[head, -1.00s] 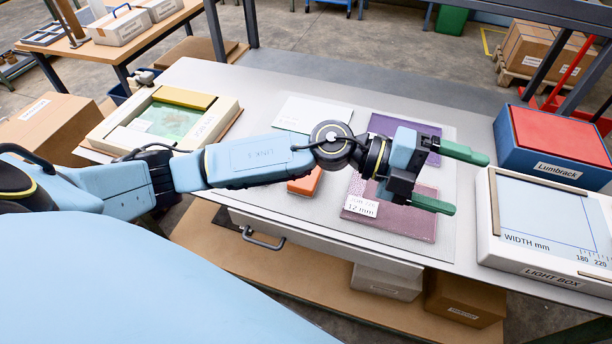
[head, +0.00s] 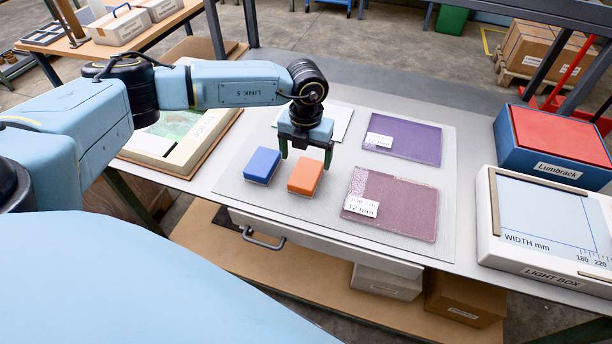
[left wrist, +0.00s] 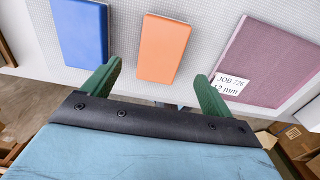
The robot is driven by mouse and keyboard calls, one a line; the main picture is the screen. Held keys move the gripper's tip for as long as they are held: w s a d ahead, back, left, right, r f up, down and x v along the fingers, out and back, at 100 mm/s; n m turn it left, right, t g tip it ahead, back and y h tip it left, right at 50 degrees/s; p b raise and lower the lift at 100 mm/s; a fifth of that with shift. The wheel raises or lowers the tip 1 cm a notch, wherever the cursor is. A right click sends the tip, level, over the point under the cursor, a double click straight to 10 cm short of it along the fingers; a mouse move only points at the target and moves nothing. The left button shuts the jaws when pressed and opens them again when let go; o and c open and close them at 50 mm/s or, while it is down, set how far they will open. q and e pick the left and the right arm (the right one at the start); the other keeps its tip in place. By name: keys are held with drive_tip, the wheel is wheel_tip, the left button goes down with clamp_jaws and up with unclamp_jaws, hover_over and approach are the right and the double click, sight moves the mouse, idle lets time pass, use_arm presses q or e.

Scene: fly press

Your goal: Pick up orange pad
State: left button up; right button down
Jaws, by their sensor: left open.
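The orange pad (head: 306,177) lies flat on the grey mat on the table, just right of a blue pad (head: 262,165). My left gripper (head: 306,158) points down above the far end of the orange pad, with its green fingers apart and nothing between them. In the left wrist view the orange pad (left wrist: 162,48) lies ahead of and between the open fingers (left wrist: 157,85), apart from both. The blue pad (left wrist: 80,32) shows to its left there. My right gripper is not in view.
A purple sheet (head: 405,140) and a mauve sheet (head: 412,205) lie right of the pads. A pale sheet (head: 340,117) is partly behind the gripper. A light box (head: 545,215) and a blue Lumbrack box (head: 555,150) stand at the right. The near mat (head: 300,212) is bare.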

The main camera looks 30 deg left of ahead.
sight(306, 172)
use_arm(q)
drive_tip(key=shift+w+f, duration=0.15)
drive_tip(key=shift+f, duration=3.3)
drive_tip(key=c, duration=1.2)
drive_tip(key=shift+r, duration=0.15)
wheel_tip(306, 172, up, 10)
drive_tip(key=shift+f, duration=0.1)
